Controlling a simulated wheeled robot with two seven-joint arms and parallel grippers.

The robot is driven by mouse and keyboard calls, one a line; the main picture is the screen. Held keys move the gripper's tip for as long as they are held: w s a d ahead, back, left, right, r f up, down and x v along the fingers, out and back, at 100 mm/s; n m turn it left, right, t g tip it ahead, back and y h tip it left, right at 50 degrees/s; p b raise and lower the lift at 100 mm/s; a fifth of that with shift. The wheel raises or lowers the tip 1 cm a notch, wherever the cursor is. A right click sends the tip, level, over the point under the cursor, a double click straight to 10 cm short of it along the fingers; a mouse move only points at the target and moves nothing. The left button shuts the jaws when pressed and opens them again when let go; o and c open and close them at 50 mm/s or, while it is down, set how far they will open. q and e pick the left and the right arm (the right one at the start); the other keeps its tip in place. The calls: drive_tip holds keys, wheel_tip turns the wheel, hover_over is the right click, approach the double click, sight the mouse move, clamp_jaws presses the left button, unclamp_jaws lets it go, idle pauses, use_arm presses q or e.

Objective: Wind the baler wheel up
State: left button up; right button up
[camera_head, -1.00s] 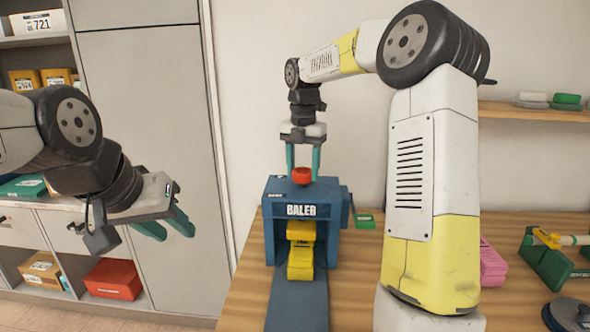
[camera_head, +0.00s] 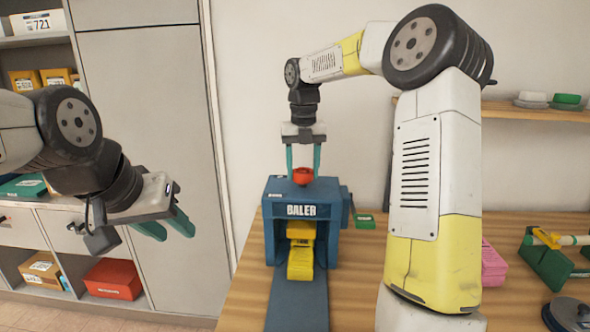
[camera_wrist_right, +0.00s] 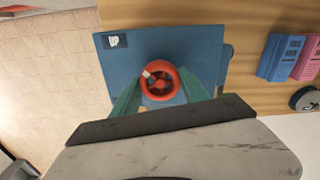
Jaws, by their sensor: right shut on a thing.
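The blue baler (camera_head: 301,211) stands on the wooden table with a yellow piece (camera_head: 301,252) in its front opening. Its red wheel (camera_head: 303,176) is on top. In the right wrist view the wheel (camera_wrist_right: 160,81) shows as a spoked ring with a pale mark at its upper left. My right gripper (camera_head: 303,168) points straight down from above, its teal fingers on either side of the wheel and shut on it. My left gripper (camera_head: 170,226) is off to the left, away from the table, with its two teal fingers apart and nothing between them.
A small green box (camera_head: 365,221) lies right of the baler. A pink block (camera_head: 492,265) and a green stand (camera_head: 548,262) are further right. A wall shelf (camera_head: 535,112) is behind. Cubbies with boxes, one red (camera_head: 113,279), are at the left.

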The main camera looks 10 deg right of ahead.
sight(303, 170)
drive_tip(key=shift+r, duration=0.1)
drive_tip(key=o, duration=1.4)
drive_tip(key=shift+c, duration=0.2)
drive_tip(key=shift+r, duration=3.85)
